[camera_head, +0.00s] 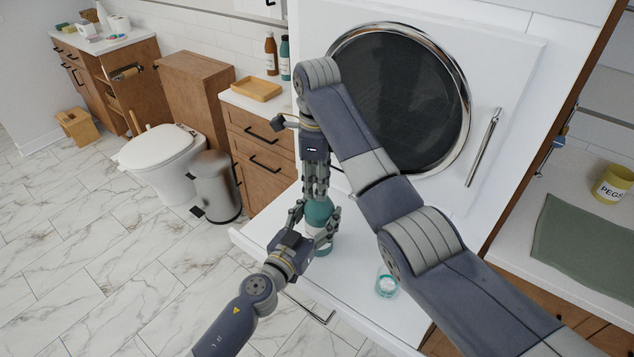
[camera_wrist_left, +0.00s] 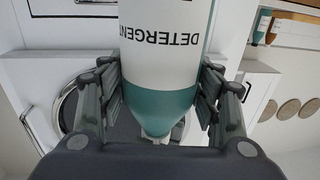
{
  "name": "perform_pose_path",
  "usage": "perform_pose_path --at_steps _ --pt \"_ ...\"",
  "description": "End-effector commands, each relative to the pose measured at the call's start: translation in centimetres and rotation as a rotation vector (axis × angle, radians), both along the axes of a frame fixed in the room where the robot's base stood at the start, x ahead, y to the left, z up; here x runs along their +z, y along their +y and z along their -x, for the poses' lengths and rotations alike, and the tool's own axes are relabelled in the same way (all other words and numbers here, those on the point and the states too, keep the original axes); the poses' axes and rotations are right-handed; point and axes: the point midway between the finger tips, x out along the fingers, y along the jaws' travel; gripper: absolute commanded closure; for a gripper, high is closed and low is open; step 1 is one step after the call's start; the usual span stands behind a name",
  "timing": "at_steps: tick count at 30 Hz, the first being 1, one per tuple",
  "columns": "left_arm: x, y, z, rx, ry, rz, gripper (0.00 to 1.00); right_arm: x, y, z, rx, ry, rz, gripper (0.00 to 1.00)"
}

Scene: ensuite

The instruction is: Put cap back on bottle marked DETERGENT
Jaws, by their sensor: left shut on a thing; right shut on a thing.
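The DETERGENT bottle (camera_head: 318,212) stands upright on the white pull-out shelf (camera_head: 350,305), with a teal shoulder and a white label. In the left wrist view the bottle (camera_wrist_left: 165,60) appears upside down, its word readable, with the narrowing teal top toward the picture's bottom. My left gripper (camera_head: 322,228) is shut around the bottle's body from the side. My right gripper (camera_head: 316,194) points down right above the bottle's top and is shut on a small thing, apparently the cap. The fingers hide the cap and the bottle's mouth, so I cannot tell whether they touch.
A small clear cup with a teal rim (camera_head: 386,284) stands on the shelf to the right. A washer door (camera_head: 400,100) is behind. Brown and teal bottles (camera_head: 271,54) and a wooden tray (camera_head: 257,89) are on the counter at left. A PEGS tin (camera_head: 612,185) is far right.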

Motion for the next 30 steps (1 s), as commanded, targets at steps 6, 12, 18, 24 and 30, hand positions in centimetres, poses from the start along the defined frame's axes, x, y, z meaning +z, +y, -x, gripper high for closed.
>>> perform_pose_path --at_steps 6,12,18,24,30 --pt "-0.12 -0.01 0.05 0.000 0.002 -0.001 1.00 0.05 0.03 -0.24 -0.392 -0.001 -0.003 0.81" --pt "-0.13 -0.01 0.05 0.000 0.002 -0.001 1.00 0.03 -0.14 -0.36 -0.570 -0.002 -0.001 0.81" --pt "-0.14 0.00 0.06 0.000 0.003 -0.001 1.00 0.03 -0.20 -0.39 -0.588 -0.003 0.000 0.81" --pt "-0.15 0.00 0.06 0.000 0.003 -0.001 1.00 0.02 -0.20 -0.39 -0.585 -0.003 0.000 0.55" --pt "-0.15 0.00 0.06 0.000 0.003 -0.001 1.00 -0.01 -0.20 -0.36 -0.584 -0.001 0.001 0.53"
